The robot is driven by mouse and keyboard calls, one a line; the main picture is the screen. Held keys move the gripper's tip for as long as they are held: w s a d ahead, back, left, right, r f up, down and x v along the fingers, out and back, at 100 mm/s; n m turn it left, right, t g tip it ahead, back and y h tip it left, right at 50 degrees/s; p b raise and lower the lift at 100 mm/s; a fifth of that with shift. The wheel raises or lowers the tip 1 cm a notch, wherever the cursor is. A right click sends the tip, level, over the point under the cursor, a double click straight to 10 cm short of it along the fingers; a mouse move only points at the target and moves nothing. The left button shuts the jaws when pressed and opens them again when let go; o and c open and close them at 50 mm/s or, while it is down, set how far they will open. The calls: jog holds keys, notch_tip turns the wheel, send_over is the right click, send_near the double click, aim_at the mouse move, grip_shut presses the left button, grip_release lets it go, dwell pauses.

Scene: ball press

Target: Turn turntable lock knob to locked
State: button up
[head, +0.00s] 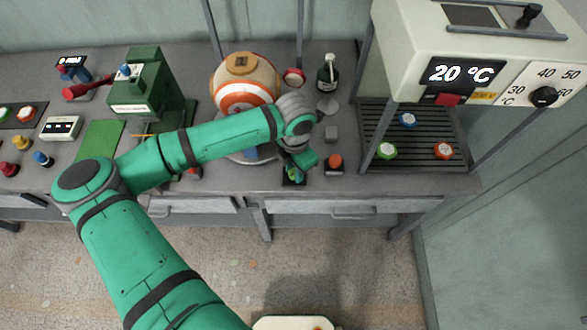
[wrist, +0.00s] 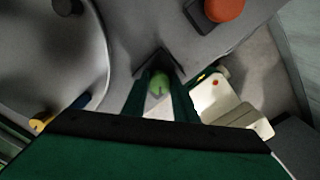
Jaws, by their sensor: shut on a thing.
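The lock knob (wrist: 159,84) is green and stands between my gripper's two fingers in the wrist view. My gripper (wrist: 162,95) is shut on it, one finger on each side. In the head view my gripper (head: 295,171) points down at the front edge of the bench, just right of the turntable, and largely hides the knob. The grey turntable disc (wrist: 45,70) fills the left of the wrist view. In the head view it lies under the white and orange ball (head: 246,86), partly hidden by my arm. The knob's lock marking cannot be read.
An orange button (head: 335,160) on a dark base sits close right of my gripper; it also shows in the wrist view (wrist: 223,9). A slatted rack (head: 415,135) with several coloured pieces is further right. A green press (head: 150,90) stands at left.

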jog(key=m, duration=0.4)
jog(key=shift+w+r+m, duration=0.1)
jog(key=shift+w+m, duration=0.05)
jog(key=shift+m, duration=0.15)
jog(key=m, duration=0.5)
jog(key=shift+d, duration=0.1)
jog(key=shift+m, duration=0.4)
jog(key=o, duration=1.1)
jog(key=shift+c, duration=0.2)
notch_tip(320, 180, up, 11)
